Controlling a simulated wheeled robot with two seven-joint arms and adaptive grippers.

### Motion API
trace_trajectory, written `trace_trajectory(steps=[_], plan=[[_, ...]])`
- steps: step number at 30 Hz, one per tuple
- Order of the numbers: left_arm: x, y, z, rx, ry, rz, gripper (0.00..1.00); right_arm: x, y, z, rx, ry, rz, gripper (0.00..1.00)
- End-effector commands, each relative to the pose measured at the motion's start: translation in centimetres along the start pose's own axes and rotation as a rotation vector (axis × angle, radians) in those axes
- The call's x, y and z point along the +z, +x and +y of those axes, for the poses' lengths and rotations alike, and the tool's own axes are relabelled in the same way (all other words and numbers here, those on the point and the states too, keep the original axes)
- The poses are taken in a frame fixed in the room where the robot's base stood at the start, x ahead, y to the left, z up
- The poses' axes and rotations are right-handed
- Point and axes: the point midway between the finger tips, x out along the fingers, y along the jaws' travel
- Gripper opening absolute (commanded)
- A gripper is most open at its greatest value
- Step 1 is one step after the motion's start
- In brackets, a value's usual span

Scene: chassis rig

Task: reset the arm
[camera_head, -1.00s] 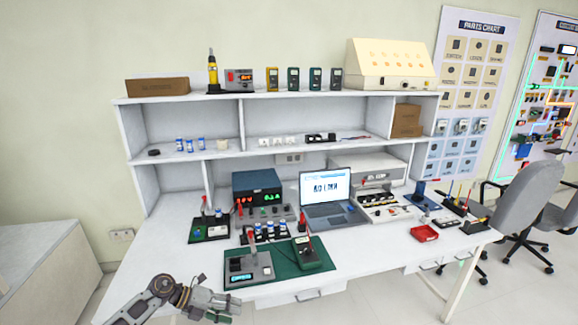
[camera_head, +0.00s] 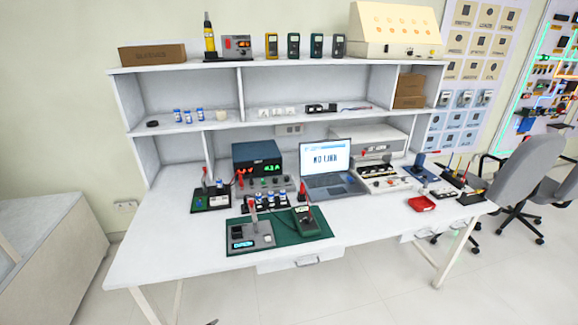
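Neither of my grippers shows clearly in the head view. Only a tiny dark sliver (camera_head: 212,322) is at the bottom edge, too small to tell what it is. The white workbench (camera_head: 160,255) stands ahead with a shelf unit. On it lies a green mat (camera_head: 290,240) bearing a grey device with a small screen (camera_head: 250,236) and a dark handheld meter (camera_head: 305,220).
A power supply (camera_head: 257,162), an open laptop (camera_head: 328,168) and a red tray (camera_head: 421,203) stand on the bench. A grey chair (camera_head: 527,165) is at the right. The bench's front left is clear.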

Motion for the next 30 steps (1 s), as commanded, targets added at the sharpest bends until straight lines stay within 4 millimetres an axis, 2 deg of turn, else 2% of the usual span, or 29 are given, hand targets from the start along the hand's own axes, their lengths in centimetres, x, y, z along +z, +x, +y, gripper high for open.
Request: trace_trajectory(steps=[1,6,15,21,30], plan=[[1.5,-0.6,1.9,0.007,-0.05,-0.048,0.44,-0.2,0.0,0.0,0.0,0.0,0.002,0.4],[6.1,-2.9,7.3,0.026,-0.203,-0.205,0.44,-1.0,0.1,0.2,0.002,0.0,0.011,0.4],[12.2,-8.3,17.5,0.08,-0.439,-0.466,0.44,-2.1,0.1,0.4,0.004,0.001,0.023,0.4],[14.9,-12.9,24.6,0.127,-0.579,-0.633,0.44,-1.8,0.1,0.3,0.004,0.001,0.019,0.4],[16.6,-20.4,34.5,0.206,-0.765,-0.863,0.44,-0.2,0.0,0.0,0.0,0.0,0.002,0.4]])
